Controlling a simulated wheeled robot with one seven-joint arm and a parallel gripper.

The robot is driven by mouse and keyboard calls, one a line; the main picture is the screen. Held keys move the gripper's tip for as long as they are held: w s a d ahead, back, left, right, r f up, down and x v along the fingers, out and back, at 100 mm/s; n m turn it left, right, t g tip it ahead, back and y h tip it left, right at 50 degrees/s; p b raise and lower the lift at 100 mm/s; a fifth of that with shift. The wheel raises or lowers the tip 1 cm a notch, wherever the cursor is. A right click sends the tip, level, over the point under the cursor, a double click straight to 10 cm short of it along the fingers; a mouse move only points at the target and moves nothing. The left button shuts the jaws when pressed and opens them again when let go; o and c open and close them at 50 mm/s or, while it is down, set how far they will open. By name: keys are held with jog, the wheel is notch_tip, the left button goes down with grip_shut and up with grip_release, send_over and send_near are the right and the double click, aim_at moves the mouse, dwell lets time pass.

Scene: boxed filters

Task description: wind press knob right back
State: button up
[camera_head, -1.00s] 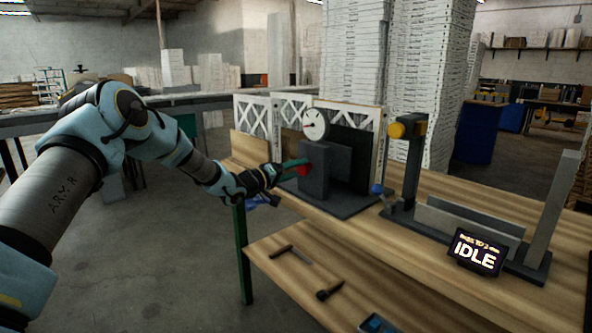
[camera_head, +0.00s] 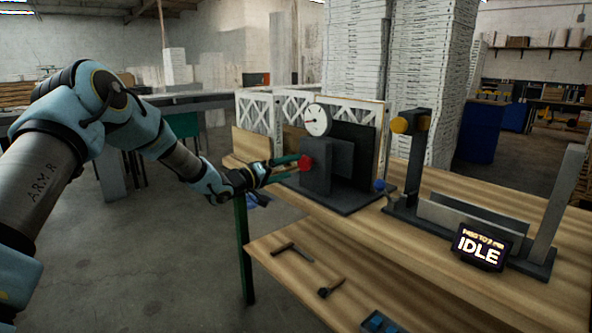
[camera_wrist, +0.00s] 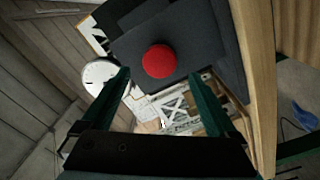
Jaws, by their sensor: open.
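The round red knob (camera_head: 305,162) sticks out of the left face of the dark grey press block (camera_head: 316,168). In the wrist view the knob (camera_wrist: 159,61) shows whole against the dark block. My gripper (camera_head: 294,166) is just left of the knob, with its two green fingers spread. In the wrist view the fingertips of my gripper (camera_wrist: 157,76) lie on either side, below the knob, and nothing is held between them. A round white gauge (camera_head: 317,120) sits above the block; its needle points roughly left. The gauge (camera_wrist: 99,74) also shows in the wrist view.
White lattice-framed panels (camera_head: 260,118) stand behind the press. Tools, including a hammer (camera_head: 291,251), lie on the lower shelf. The space left of the bench is open.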

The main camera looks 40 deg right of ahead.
jog(key=a+b, duration=0.1)
jog(key=a, duration=0.5)
jog(key=shift+w+a, duration=0.15)
jog(key=shift+a, duration=0.2)
